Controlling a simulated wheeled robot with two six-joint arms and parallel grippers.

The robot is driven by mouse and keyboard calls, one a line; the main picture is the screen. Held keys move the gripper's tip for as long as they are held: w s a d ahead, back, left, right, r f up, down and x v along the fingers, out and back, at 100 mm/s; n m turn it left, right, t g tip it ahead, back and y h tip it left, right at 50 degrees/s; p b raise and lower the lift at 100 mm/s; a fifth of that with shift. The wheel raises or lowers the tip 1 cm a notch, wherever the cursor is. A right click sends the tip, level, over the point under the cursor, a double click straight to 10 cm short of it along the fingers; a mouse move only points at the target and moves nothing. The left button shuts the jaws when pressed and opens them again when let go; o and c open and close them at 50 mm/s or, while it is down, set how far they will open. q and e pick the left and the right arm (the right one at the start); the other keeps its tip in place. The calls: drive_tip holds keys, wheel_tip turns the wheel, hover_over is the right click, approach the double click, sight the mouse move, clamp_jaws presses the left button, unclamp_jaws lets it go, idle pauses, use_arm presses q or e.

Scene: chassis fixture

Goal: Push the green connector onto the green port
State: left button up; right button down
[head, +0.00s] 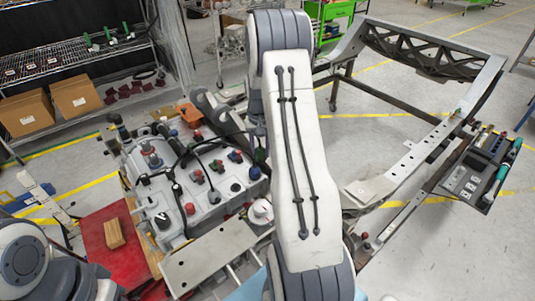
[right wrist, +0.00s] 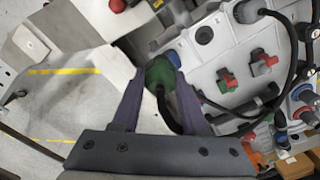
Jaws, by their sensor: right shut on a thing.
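In the right wrist view, my right gripper (right wrist: 156,78) is shut on the green connector (right wrist: 160,73), a dark green round plug with a black cable running down from it between the fingers. The connector is beside the grey-white chassis panel (right wrist: 225,75), close to a blue part (right wrist: 173,58). I cannot make out the green port; it may be hidden behind the connector or fingers. In the head view my right arm covers most of the gripper area at the panel's right edge. My left gripper is out of view; only left arm links show at the lower left.
The panel (head: 205,205) carries red and blue plugs and loose black cables. A metal frame (head: 410,160) extends right, with a tool tray (head: 478,172) at its side. A red mat (head: 97,243) with a wooden block (head: 114,233) lies at left. A wire shelf (head: 75,65) stands behind.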

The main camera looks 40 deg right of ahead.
drive_tip(key=w+a+n+p, duration=0.1)
drive_tip(key=w+a, duration=0.1)
drive_tip(key=w, duration=0.3)
drive_tip(key=w+a+f+n+p, duration=0.1)
drive_tip(key=w+a+n, duration=0.1)
drive_tip(key=w, duration=0.4)
drive_tip(key=w+a+f+n+p, duration=0.1)
drive_tip(key=w+a+n, duration=0.1)
drive_tip(key=w+a, duration=0.2)
drive_tip(key=shift+w+f, duration=0.1)
drive_tip(key=shift+w, duration=1)
drive_tip(key=shift+f+b, duration=1)
drive_tip(key=shift+f, duration=1.15)
drive_tip(key=shift+b, duration=0.4)
drive_tip(key=shift+f, duration=0.1)
drive_tip(key=shift+f+b, duration=0.8)
drive_tip(key=shift+f, duration=0.2)
drive_tip(key=shift+a+f+b, duration=0.1)
drive_tip(key=shift+f+b, duration=0.35)
drive_tip(key=shift+f, duration=0.15)
